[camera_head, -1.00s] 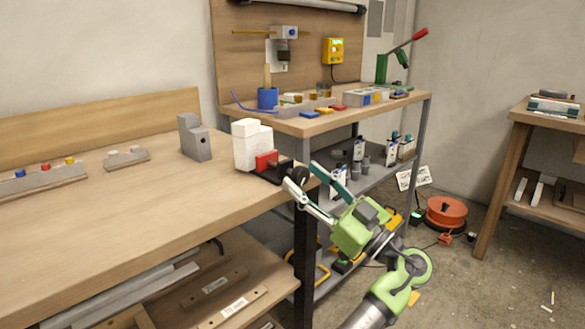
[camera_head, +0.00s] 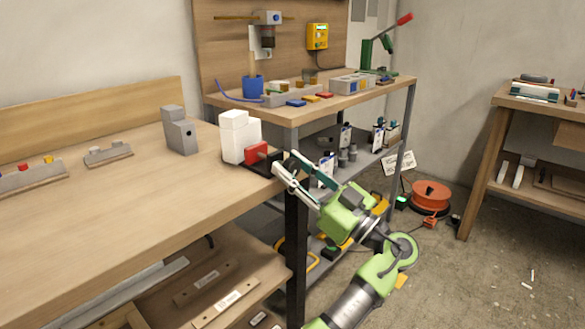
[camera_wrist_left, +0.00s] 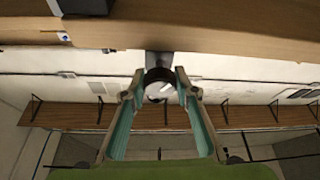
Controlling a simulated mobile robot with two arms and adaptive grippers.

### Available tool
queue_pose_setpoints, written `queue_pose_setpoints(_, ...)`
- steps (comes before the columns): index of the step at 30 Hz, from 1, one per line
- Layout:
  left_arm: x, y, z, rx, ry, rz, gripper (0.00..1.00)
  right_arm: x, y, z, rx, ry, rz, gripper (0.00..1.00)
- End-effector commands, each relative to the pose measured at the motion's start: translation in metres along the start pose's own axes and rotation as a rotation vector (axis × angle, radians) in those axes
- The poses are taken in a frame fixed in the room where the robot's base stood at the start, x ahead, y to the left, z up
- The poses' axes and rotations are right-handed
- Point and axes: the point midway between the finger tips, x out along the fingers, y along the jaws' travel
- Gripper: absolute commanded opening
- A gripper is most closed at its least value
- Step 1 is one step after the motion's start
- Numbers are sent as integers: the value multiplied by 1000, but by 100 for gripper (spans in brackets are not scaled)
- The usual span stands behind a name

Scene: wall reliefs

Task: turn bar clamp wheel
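The bar clamp sits at the right front corner of the wooden bench, with a red block (camera_head: 256,152) and a dark base beside a white block (camera_head: 238,138). Its round wheel (camera_wrist_left: 160,83) shows in the left wrist view, dark-rimmed with a bright face, at the end of a grey part. My left gripper (camera_head: 284,162) reaches the clamp from the right with its two fingers apart. The fingertips stand on either side of the wheel in the left wrist view. I cannot tell whether they touch it. My right gripper is not in view.
A grey block (camera_head: 180,132) and a grey rail (camera_head: 107,154) stand farther left on the bench (camera_head: 120,200). A second table with tools (camera_head: 310,115) stands behind. An orange cable reel (camera_head: 431,195) lies on the floor to the right. The bench's front middle is clear.

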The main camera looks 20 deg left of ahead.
Motion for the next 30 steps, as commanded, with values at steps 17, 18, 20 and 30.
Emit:
queue_pose_setpoints(17,1,0,-1,193,2,83,6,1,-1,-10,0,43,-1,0)
queue_pose_setpoints(18,1,0,-1,223,2,95,6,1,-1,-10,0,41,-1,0)
queue_pose_setpoints(20,1,0,-1,266,1,113,6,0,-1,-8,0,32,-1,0)
queue_pose_setpoints(30,1,1,-2,473,2,199,6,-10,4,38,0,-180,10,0)
